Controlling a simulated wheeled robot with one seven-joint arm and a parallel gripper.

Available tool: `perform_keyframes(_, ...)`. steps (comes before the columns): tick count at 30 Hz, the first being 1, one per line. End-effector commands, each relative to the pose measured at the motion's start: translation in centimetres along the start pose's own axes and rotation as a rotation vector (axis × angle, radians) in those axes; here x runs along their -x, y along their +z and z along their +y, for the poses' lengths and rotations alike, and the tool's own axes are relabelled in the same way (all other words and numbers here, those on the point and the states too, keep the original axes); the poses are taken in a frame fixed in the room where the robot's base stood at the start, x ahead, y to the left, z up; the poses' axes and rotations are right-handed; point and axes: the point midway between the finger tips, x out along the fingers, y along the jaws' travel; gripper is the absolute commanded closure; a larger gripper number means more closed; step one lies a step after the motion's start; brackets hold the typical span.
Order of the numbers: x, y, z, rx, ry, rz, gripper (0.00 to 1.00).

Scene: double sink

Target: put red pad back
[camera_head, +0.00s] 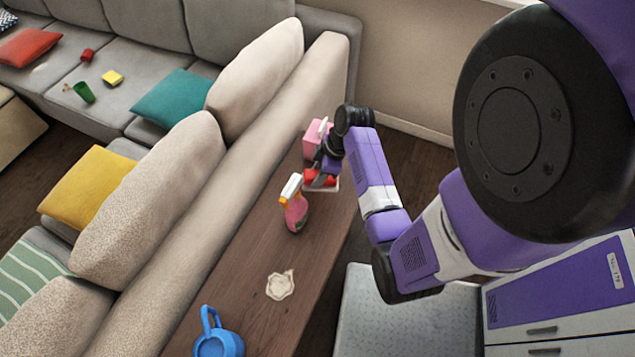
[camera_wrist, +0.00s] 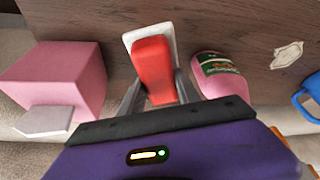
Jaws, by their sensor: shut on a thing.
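The red pad (camera_wrist: 152,62) is a small red block between the two fingers of my gripper (camera_wrist: 158,88) in the wrist view. My gripper is shut on it. A flat white holder (camera_wrist: 140,35) shows just behind or under the pad; I cannot tell whether the pad touches it. In the head view, the red pad (camera_head: 316,177) shows under my gripper (camera_head: 322,170), over the white holder (camera_head: 328,187) on the narrow wooden table. My fingers partly hide the pad there.
A pink tissue box (camera_wrist: 65,75) and a pink spray bottle (camera_head: 296,210) stand close on either side of my gripper. A beige flat piece (camera_head: 280,285) and a blue mug-like thing (camera_head: 218,343) lie farther along the table (camera_head: 245,255). The sofa borders the table.

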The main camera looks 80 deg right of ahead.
Motion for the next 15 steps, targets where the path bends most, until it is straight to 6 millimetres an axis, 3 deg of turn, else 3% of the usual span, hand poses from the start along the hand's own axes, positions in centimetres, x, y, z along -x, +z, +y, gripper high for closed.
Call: perform_keyframes(15,-4.7,1.7,0.1,0.000,0.002,0.000,1.00)
